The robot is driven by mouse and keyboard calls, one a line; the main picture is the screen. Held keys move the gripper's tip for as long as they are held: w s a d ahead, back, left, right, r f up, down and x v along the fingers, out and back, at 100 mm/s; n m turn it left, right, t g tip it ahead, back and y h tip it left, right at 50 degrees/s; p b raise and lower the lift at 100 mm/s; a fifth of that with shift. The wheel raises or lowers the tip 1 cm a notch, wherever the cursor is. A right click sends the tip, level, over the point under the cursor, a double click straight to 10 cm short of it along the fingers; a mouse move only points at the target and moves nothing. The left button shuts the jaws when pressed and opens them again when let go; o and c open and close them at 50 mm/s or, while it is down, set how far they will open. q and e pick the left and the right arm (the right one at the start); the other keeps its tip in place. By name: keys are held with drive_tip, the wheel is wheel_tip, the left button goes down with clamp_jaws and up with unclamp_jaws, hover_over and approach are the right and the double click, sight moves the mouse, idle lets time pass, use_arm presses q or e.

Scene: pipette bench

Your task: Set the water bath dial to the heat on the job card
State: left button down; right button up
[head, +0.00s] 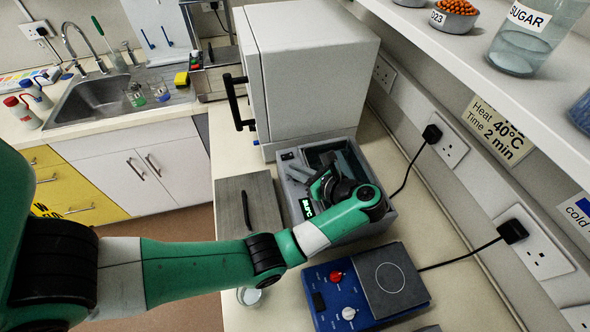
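The water bath (383,222) is a grey open box on the bench, in front of a large white cabinet. Its small green display (307,208) is lit on the left side; the digits are too small to read surely. The job card (497,130) on the back wall reads "Heat 40°C, Time 2 min". My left arm reaches in from the left across the bench, and my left gripper (326,186) is at the bath, over its left part. The wrist covers much of it, and I cannot make out the dial or whether the fingers are open. My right gripper is out of view.
A grey lid with a black handle (248,205) lies left of the bath. A blue hotplate (345,305) with red and white knobs stands in front, near a small beaker (249,295). The white cabinet (310,75) stands behind. A shelf (470,50) overhangs the right.

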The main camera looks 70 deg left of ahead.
use_arm(q)
drive_tip(key=shift+m+t, duration=0.3)
drive_tip(key=m+t+p, duration=0.2)
drive_tip(key=t, duration=0.1)
drive_tip(key=m+t+y+p, duration=0.1)
drive_tip(key=m+t+p, duration=0.1)
drive_tip(key=m, duration=0.1)
drive_tip(key=shift+w+r+t, duration=0.15)
drive_tip(key=shift+r+t, duration=0.05)
drive_tip(key=shift+t, duration=0.2)
drive_tip(key=m+t+h+p, duration=0.1)
drive_tip(key=m+t+p, duration=0.3)
drive_tip(key=p, duration=0.1)
drive_tip(key=shift+w+t, duration=0.1)
drive_tip(key=shift+t, duration=0.2)
drive_tip(key=shift+w+f+m+t+h+p, duration=0.15)
drive_tip(key=shift+m+t+h+p, duration=0.35)
drive_tip(key=shift+m+t+p, duration=0.4)
drive_tip(key=shift+d+m+p, duration=0.1)
drive_tip(key=shift+m+p, duration=0.2)
drive_tip(key=shift+p, duration=0.15)
drive_tip(key=shift+f, duration=0.15)
drive_tip(key=c, duration=0.9)
unclamp_jaws()
drive_tip(key=shift+c, duration=0.2)
